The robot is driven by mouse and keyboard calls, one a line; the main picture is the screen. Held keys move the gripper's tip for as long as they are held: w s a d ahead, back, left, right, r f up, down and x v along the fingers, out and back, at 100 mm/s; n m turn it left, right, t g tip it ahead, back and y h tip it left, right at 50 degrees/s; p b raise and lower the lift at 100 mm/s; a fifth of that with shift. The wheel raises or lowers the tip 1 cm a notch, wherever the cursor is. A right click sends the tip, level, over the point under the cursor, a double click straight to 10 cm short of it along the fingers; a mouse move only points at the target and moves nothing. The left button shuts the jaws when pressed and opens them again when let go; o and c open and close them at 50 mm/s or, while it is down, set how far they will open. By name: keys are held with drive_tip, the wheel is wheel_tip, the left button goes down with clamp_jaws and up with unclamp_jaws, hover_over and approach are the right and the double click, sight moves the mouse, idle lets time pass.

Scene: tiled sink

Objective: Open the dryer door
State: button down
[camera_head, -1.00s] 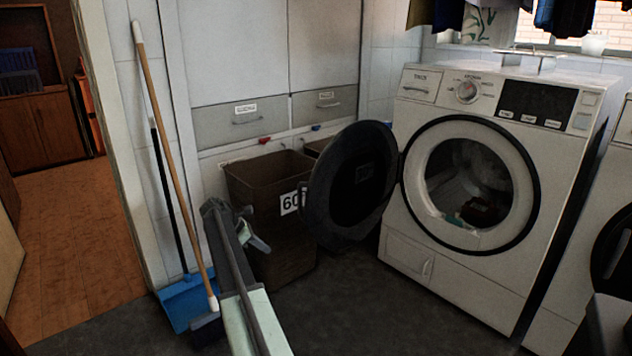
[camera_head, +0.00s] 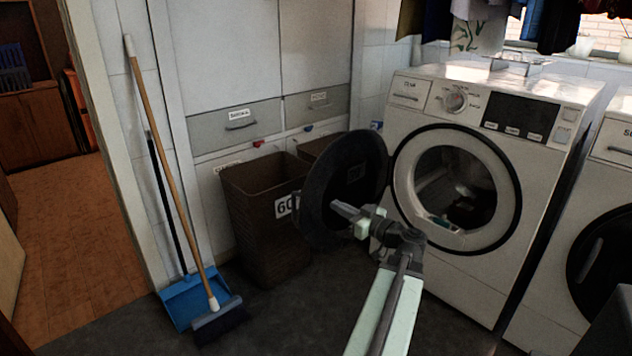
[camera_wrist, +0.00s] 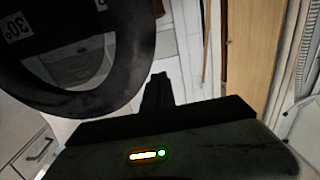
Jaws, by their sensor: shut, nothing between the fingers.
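The dryer (camera_head: 470,260) is a white front-loading machine at the right of the head view. Its round dark door (camera_head: 350,178) stands swung wide open to the left of the drum opening (camera_head: 455,187), and laundry lies inside. My gripper (camera_head: 338,207) is shut and empty, in front of the lower part of the door in the head view. In the wrist view the door's dark rim (camera_wrist: 130,75) curves at upper left, and my shut gripper (camera_wrist: 158,80) is beside it. I cannot tell whether they touch.
Brown laundry baskets (camera_head: 262,225) stand behind the door. A broom (camera_head: 165,150) and a blue dustpan (camera_head: 190,300) lean at the wall on the left. A second white machine (camera_head: 605,240) stands at right. The dark floor in front is clear.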

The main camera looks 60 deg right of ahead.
sight(309, 185)
drive_tip(key=shift+h, duration=0.3)
drive_tip(key=x, duration=0.4)
drive_tip(key=d+x, duration=0.1)
drive_tip(key=x, duration=0.7)
drive_tip(key=shift+s+d+r, duration=0.1)
drive_tip(key=shift+s+d, duration=0.1)
drive_tip(key=shift+d, duration=0.2)
